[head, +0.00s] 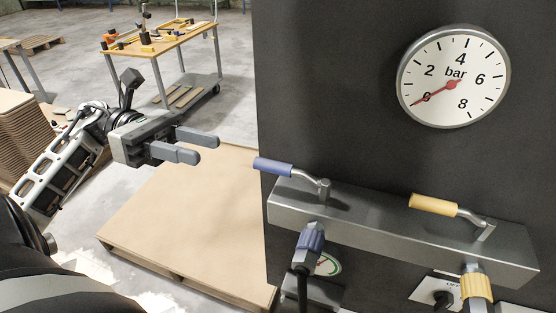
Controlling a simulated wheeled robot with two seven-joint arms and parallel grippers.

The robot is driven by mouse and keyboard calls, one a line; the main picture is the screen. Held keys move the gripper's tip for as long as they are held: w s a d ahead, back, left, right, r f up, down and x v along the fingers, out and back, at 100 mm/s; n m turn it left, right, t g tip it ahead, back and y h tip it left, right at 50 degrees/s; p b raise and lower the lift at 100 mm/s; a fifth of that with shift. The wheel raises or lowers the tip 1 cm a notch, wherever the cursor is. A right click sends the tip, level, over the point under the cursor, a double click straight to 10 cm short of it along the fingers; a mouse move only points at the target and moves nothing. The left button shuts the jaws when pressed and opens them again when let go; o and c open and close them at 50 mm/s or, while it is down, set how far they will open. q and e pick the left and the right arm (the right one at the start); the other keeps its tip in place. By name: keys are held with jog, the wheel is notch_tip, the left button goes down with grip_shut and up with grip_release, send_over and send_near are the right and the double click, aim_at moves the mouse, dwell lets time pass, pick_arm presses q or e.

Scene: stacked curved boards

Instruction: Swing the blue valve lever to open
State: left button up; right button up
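The blue valve lever (273,166) sits on top of a grey metal manifold (400,228), at its left end. Its blue grip points left, past the edge of the dark panel. My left gripper (190,147) is to the left of the blue grip, apart from it. Its two grey fingers are spread with a gap between them, pointing right, and nothing is between them. My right gripper does not show.
A yellow lever (433,205) sits on the manifold's right part. Above is a round bar gauge (453,77), its red needle near 0. Blue and yellow hose fittings hang below the manifold. A pallet with a board (190,215) lies below my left gripper. A worktable (165,42) stands behind.

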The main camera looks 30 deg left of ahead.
aim_at(292, 170)
pick_arm(q)
jog(key=p+x, duration=0.2)
jog(key=x, duration=1)
jog(key=shift+d+r+p, duration=0.1)
jog(key=shift+d+p, duration=0.2)
jog(key=shift+p, duration=0.1)
grip_shut()
